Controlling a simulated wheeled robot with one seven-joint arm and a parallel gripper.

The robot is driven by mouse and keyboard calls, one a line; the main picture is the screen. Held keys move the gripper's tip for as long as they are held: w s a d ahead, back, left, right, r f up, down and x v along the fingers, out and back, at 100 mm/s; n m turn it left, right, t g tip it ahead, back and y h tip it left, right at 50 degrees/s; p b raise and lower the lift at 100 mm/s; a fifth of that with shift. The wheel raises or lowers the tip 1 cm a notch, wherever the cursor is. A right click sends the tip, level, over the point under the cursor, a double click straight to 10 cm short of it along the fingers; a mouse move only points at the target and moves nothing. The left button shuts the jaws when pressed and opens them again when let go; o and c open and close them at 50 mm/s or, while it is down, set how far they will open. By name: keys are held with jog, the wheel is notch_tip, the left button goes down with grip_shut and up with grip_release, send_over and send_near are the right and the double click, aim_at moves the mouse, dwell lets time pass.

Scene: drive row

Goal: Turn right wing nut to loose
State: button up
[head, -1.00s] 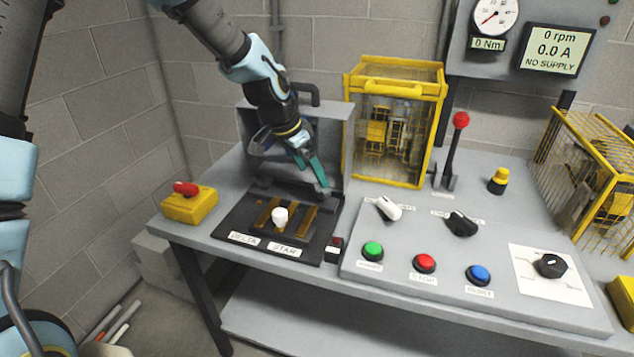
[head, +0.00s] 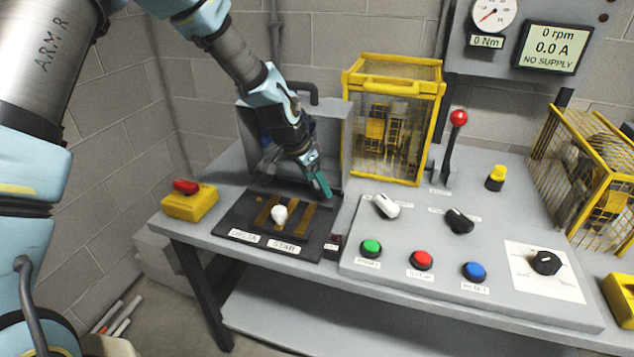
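The black terminal plate (head: 232,222) lies at the front of the open grey box on the bench's left side. It carries upright brass bars (head: 303,219), a white knob (head: 279,214) and the labels DELTA and STAR. My gripper (head: 322,188) points down over the plate's back right part, with its teal fingers near the right end of the bars. The fingers overlap in this view, so their gap cannot be judged. I cannot make out the right wing nut; it may be hidden by the fingers or too small to tell.
The grey box (head: 345,130) has a side wall close to my gripper's right. A yellow cage (head: 437,125) stands beyond it. A yellow box with a red switch (head: 186,187) is at left. The control panel (head: 330,268) with buttons and knobs lies to the right. The display (head: 553,48) reads NO SUPPLY.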

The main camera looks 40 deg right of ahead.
jog(key=c, duration=0.8)
jog(key=shift+c, duration=0.2)
jog(key=shift+f+n+b, duration=0.1)
jog(key=shift+n+b, duration=0.3)
jog(key=shift+b, duration=0.05)
jog(key=shift+s+n+t+b, duration=0.2)
jog(key=shift+n+t+b, duration=0.4)
jog(key=shift+n+b, duration=0.3)
jog(key=n+t+b, duration=0.1)
jog(key=n, duration=0.2)
jog(key=shift+s, duration=0.1)
jog(key=shift+n+t+y+b, duration=0.3)
jog(key=shift+n, duration=0.5)
jog(key=o, duration=1.4)
jog(key=shift+c, duration=0.2)
